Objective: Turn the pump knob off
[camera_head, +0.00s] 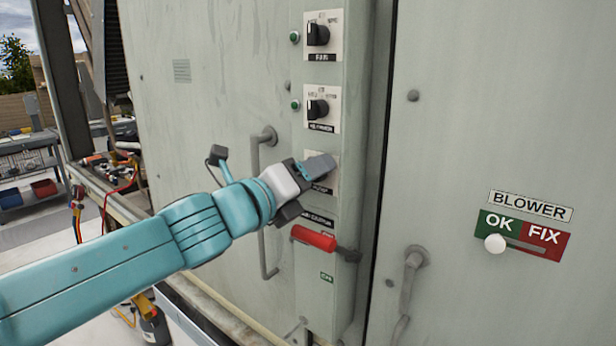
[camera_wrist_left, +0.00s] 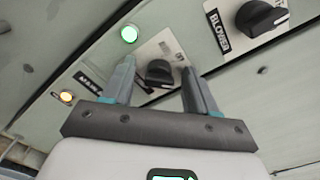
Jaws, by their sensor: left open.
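The pump knob (camera_wrist_left: 158,72) is a black rotary knob on a pale plate, and in the left wrist view it shows between my two fingers. In the head view it is hidden behind my left gripper (camera_head: 310,176), and only part of its plate and label (camera_head: 322,188) shows. My left gripper, also in the left wrist view (camera_wrist_left: 158,80), is open, with one finger on each side of the knob. I cannot tell whether either finger touches it. A green lamp (camera_wrist_left: 129,34) is lit near the knob's plate. My right gripper is not in view.
Two similar black knobs, an upper one (camera_head: 317,34) and a middle one (camera_head: 317,109), sit above on the panel strip. A red lever (camera_head: 314,238) is just below my gripper. A door handle (camera_head: 263,200) stands left of the strip.

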